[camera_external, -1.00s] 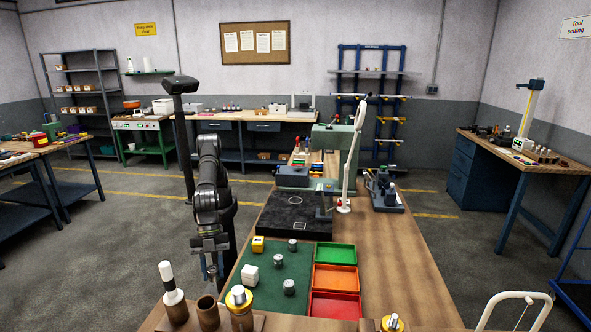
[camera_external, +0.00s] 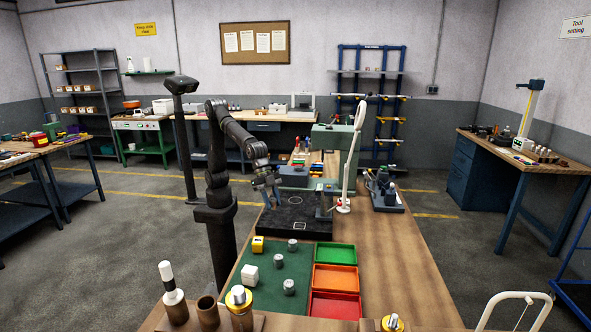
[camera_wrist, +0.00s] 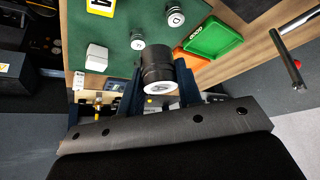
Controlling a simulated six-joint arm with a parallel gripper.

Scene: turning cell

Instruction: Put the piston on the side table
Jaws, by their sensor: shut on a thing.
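My gripper (camera_external: 271,200) is over the left part of the black plate (camera_external: 282,226) on the main bench. In the wrist view its blue fingers (camera_wrist: 158,92) are shut on a dark ribbed cylinder with a pale marked end, which looks like the piston (camera_wrist: 157,68). In the external view I cannot make out the held piece. No table is labelled as the side table; a wooden-topped table (camera_external: 548,177) stands at the right wall and others stand at the left (camera_external: 50,150).
The green mat (camera_external: 262,297) carries a white cube (camera_external: 249,275), a yellow block (camera_external: 258,244) and several metal cylinders (camera_external: 289,286). Green, orange and red trays (camera_external: 335,254) lie beside it.

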